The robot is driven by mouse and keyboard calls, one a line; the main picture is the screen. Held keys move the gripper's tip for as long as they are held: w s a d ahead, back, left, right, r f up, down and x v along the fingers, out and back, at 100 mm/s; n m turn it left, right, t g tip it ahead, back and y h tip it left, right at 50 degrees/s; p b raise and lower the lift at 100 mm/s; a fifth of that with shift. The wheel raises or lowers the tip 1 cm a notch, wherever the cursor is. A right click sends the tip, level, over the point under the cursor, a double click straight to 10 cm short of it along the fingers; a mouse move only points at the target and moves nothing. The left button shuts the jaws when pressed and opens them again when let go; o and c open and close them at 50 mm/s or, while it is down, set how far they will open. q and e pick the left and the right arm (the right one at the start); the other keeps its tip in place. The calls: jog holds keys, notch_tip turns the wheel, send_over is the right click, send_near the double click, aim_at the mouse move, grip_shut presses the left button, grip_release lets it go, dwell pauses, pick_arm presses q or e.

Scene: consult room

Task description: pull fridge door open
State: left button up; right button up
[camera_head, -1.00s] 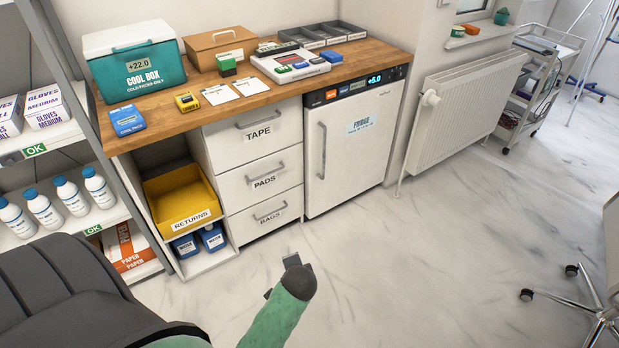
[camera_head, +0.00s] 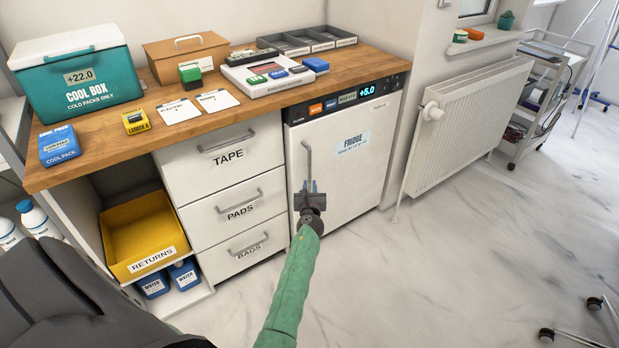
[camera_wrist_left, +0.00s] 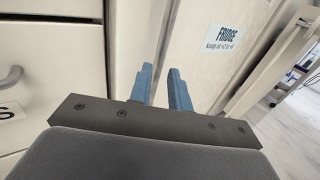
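The white fridge (camera_head: 362,181) stands under the right end of the wooden counter, its door shut. A blue FRIDGE label (camera_head: 353,143) is on the door; it also shows in the left wrist view (camera_wrist_left: 221,39). The grey vertical door handle (camera_head: 308,160) is at the door's left side, its lower part hidden behind my gripper. My left gripper (camera_head: 311,187) is at the handle's lower part. In the left wrist view its two blue fingers (camera_wrist_left: 160,88) point at the door with a gap between them. I cannot tell whether the handle lies between them. My right gripper is not in view.
Left of the fridge are drawers (camera_head: 236,207) marked TAPE, PADS and BAGS, and a yellow returns bin (camera_head: 120,219). A radiator (camera_head: 470,120) stands to the right. The marble floor (camera_head: 450,250) in front is mostly clear; wheeled chair legs (camera_head: 580,330) are at lower right.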

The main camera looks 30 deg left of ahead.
aim_at(309, 176)
pick_arm(q)
jog(key=shift+b+x, duration=0.35)
jog(key=shift+x, duration=2.9)
grip_shut()
